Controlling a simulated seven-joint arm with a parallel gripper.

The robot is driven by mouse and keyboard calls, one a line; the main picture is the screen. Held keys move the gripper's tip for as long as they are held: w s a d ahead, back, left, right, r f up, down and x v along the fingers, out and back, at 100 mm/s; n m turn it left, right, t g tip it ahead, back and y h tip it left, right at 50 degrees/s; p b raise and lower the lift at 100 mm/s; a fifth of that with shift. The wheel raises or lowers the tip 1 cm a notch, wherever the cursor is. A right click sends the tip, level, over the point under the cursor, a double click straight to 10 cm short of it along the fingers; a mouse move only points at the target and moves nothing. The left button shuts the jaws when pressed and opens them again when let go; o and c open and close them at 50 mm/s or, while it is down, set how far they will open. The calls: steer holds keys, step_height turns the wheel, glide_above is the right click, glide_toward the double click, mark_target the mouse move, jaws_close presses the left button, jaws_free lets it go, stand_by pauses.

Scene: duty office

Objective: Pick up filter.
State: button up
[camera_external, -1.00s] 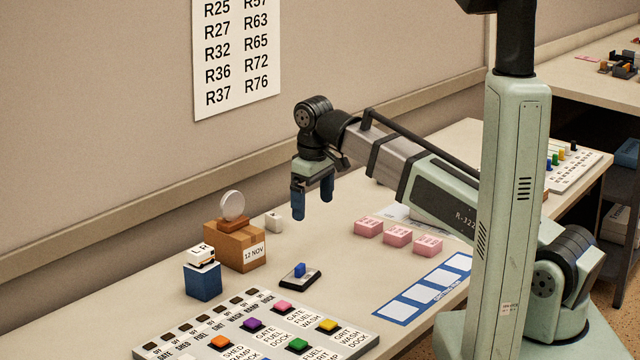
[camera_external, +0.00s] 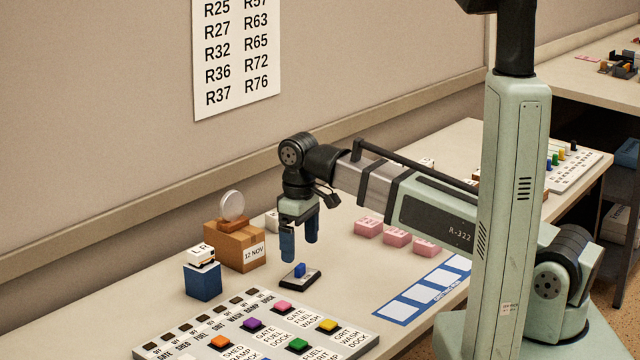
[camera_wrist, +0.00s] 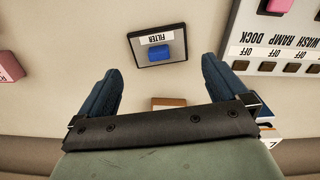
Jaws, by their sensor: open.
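The filter (camera_external: 300,272) is a small blue block on a dark plate lying on the table. In the wrist view the filter (camera_wrist: 159,52) carries a white label reading FILTER, and it sits just beyond the fingertips, roughly centred between them. My gripper (camera_external: 299,248) is open and empty, with its two blue fingers pointing down above and slightly behind the filter. Both fingers of my gripper (camera_wrist: 161,75) show in the wrist view, spread apart and not touching the filter.
A button panel (camera_external: 160,349) with coloured buttons lies in front. A cardboard box (camera_external: 228,247) marked 12 NOV and a blue block (camera_external: 203,281) stand left. Pink blocks (camera_external: 397,238) and a blue-framed strip (camera_external: 421,297) lie right. The table around the filter is clear.

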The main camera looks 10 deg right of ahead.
mark_target(300, 265)
steer(key=shift+w+f, duration=0.1)
steer(key=shift+f, duration=3.3)
steer(key=c, duration=0.9)
